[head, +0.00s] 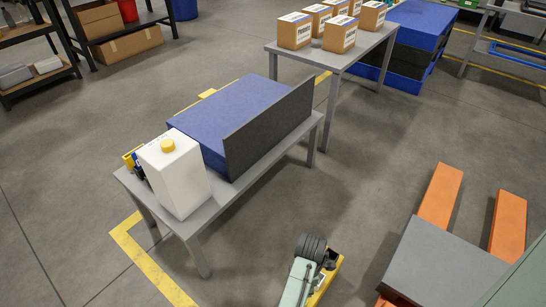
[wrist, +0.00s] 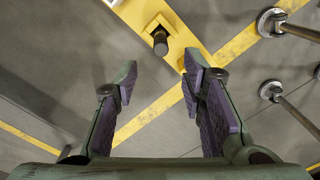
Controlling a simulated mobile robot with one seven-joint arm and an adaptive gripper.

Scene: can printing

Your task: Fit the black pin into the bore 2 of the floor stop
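The floor stop (wrist: 176,20) is a yellow piece at the top of the wrist view, cut off by the frame edge. The black pin (wrist: 160,43) is a short dark cylinder at its near side. It appears to stand in an opening there, but its lower end is unclear and I cannot tell which bore it is. My gripper (wrist: 161,72) is open and empty, its green fingers with purple pads spread wide. The pin lies beyond the fingertips, between their lines, with a visible gap. Neither pin nor stop can be surely made out in the head view.
Metal legs with round feet (wrist: 271,89) stand right of my gripper. In the head view, a grey table (head: 225,203) carries a white jug (head: 175,180) and a blue block (head: 215,115). Orange forks (head: 440,196) lie at the right.

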